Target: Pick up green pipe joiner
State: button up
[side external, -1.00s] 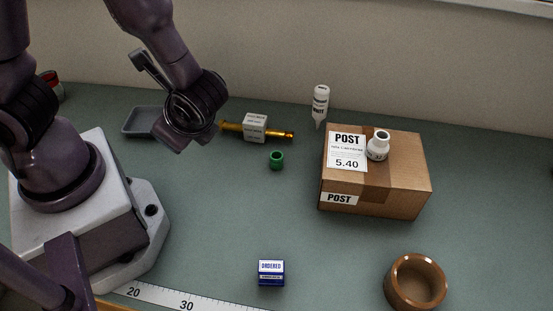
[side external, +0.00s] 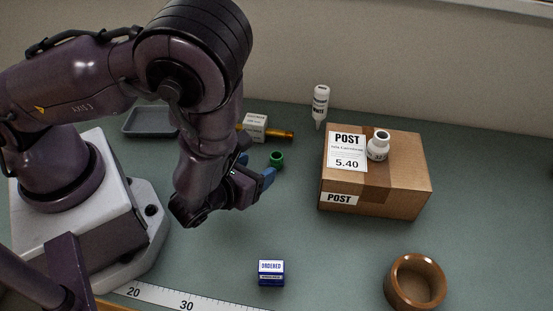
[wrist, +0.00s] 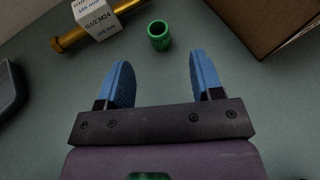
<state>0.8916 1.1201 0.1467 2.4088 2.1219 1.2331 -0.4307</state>
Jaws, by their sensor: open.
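The green pipe joiner (side external: 277,159) is a short hollow ring standing on the green-grey table, near the middle of the side external view. It also shows in the wrist view (wrist: 159,36), just beyond the fingertips and roughly centred between them. My gripper (side external: 266,174) has blue fingers and is close to the joiner on its near side. In the wrist view my gripper (wrist: 164,68) has its two blue fingers apart with nothing between them. It is not touching the joiner in that view.
A brass rod with a white labelled box (side external: 256,127) lies behind the joiner. A cardboard parcel (side external: 400,190) carrying a small white bottle (side external: 378,146) stands to the right.

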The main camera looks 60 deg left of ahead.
aim_at(279, 155)
jog(key=x, duration=0.9)
jog(key=shift+a+f, duration=0.2)
jog(key=shift+a, duration=0.05)
jog(key=c, duration=1)
